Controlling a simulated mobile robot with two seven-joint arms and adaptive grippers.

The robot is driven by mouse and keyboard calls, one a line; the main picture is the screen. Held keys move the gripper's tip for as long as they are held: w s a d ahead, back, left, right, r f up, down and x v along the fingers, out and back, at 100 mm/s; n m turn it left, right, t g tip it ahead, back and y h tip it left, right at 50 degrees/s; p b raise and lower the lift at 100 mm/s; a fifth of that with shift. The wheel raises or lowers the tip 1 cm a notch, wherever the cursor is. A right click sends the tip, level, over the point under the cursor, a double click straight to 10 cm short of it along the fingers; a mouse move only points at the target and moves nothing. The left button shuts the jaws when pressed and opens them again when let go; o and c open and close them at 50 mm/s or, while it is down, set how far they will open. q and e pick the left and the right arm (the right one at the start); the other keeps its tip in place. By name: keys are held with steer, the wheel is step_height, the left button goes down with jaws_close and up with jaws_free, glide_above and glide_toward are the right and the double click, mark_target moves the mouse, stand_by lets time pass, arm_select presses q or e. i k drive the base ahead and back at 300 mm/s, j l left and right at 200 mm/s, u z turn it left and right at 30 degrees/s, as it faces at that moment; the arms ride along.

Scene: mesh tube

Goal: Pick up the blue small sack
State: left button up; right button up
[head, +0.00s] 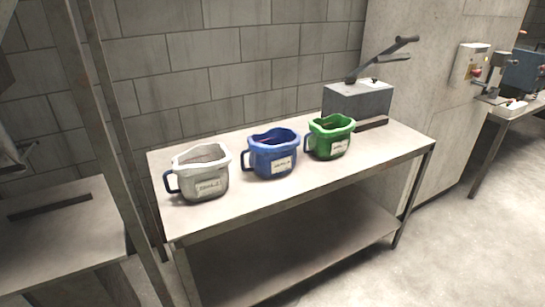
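The blue small sack (273,155) stands upright on the table (240,199), between a white sack (203,174) on its left and a green sack (330,138) on its right. It has an open top, a handle on its left side and a pale label on its front. The white and green sacks have the same form, each with a handle at the left and a label. Neither of my grippers shows in the head view.
A grey box with a lever (357,101) stands at the table's back right, with a dark bar beside it. A lower shelf (290,262) lies under the tabletop. A metal post (107,130) rises left of the table. The tabletop's front right is clear.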

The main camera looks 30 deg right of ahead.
mark_target(274, 152)
steer(key=i+l+u, duration=0.1)
steer(key=l, duration=0.55)
steer(key=i+l+u, duration=0.1)
steer(key=l, duration=0.6)
steer(key=i+l+u, duration=0.15)
steer(key=l, duration=0.5)
steer(key=k, duration=0.05)
